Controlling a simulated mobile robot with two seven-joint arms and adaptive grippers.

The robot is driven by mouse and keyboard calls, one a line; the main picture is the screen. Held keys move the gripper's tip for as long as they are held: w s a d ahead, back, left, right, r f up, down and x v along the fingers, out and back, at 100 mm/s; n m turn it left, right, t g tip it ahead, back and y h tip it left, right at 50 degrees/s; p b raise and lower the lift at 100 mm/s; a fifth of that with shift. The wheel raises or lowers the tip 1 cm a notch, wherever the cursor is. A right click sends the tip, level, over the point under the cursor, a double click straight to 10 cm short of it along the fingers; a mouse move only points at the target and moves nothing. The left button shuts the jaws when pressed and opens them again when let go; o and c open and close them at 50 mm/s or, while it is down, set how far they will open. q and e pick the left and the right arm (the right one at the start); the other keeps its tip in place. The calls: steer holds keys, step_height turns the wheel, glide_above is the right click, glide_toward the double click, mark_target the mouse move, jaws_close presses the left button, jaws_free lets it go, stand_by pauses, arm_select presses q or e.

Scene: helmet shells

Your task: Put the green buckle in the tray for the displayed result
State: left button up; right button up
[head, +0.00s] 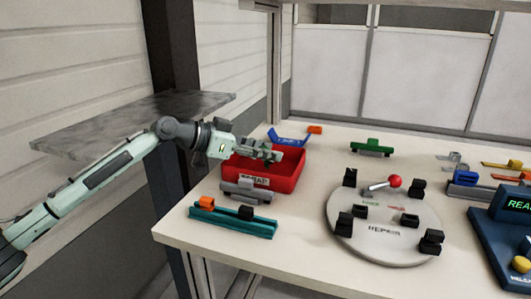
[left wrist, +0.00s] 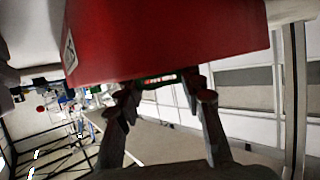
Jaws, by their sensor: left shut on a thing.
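My left gripper (head: 272,156) reaches in from the left and is over the red tray (head: 285,184), which has a white label on its front. In the left wrist view the gripper (left wrist: 163,92) has a small green piece between its fingertips, the green buckle (left wrist: 160,79), mostly hidden. The red tray (left wrist: 170,45) fills the top of that view. I cannot tell whether the buckle touches it. A dark display unit (head: 510,212) at the right edge shows green letters beginning "READ"; the rest is cut off. My right gripper is not in view.
A round grey plate (head: 385,248) with black blocks and a red-knobbed lever (head: 395,181) stands mid-table. A green fixture (head: 371,147) is behind it. A teal rail (head: 232,221) and a grey piece (head: 246,190) lie in front of the tray, a blue piece (head: 287,138) behind.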

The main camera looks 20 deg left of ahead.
arm_select(q)
steer(key=shift+f, duration=0.4)
steer(key=o, duration=1.1)
